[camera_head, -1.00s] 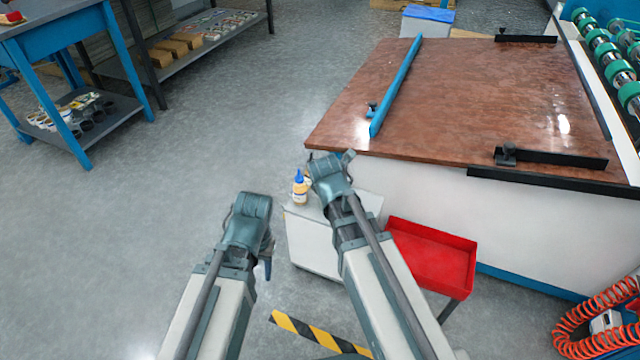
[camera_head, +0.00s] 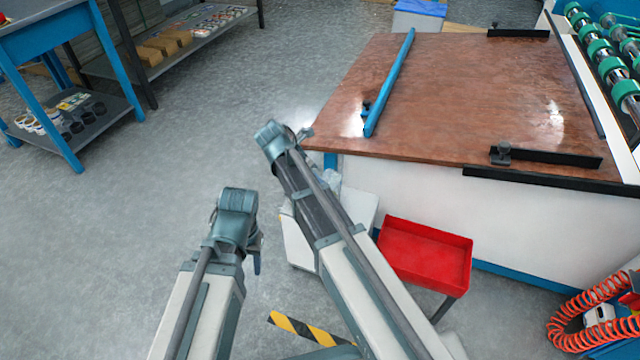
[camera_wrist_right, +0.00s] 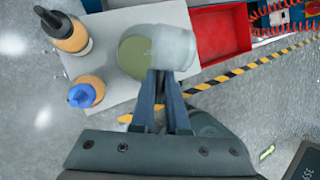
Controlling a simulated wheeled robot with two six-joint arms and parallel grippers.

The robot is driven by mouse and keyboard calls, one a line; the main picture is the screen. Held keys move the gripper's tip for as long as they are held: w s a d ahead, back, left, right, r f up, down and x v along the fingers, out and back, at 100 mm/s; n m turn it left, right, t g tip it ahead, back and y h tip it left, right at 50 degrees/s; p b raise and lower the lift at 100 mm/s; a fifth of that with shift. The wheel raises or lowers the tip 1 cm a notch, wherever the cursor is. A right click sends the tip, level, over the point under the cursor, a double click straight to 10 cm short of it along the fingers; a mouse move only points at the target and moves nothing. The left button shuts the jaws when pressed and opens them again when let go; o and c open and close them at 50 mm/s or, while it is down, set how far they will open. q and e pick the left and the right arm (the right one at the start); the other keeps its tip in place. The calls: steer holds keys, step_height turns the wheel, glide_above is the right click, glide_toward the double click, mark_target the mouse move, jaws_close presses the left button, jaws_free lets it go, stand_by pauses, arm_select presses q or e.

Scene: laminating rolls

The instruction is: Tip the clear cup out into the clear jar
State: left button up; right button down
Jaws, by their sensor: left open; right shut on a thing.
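My right gripper (camera_wrist_right: 160,72) is shut on the clear cup (camera_wrist_right: 176,46), which looks tilted in the right wrist view. A round, greenish patch (camera_wrist_right: 134,58) shows at its left; I cannot tell whether it is the cup's contents or the clear jar below. A clear vessel (camera_head: 332,180) shows beside my right arm over the white cabinet in the head view; I cannot tell whether it is the jar. In that view the right gripper's fingers are hidden behind its wrist. My left gripper (camera_head: 257,262) is open and empty, low at the left of the cabinet.
On the white cabinet top (camera_wrist_right: 112,100) stand a dark-capped amber bottle (camera_wrist_right: 68,36) and a blue-capped bottle (camera_wrist_right: 85,94). A red tray (camera_head: 425,255) is to the right. The brown-topped table (camera_head: 460,100) stands behind.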

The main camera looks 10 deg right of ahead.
stand_by(0.4)
steer(key=t, duration=0.1)
steer(key=t+y+p, duration=0.1)
steer(key=r+m+t+y+p, duration=0.1)
steer(key=shift+s+r+t, duration=0.1)
steer(key=shift+s+t, duration=0.15)
steer(key=shift+t, duration=0.05)
steer(key=shift+w+y, duration=0.25)
steer(key=shift+y, duration=0.15)
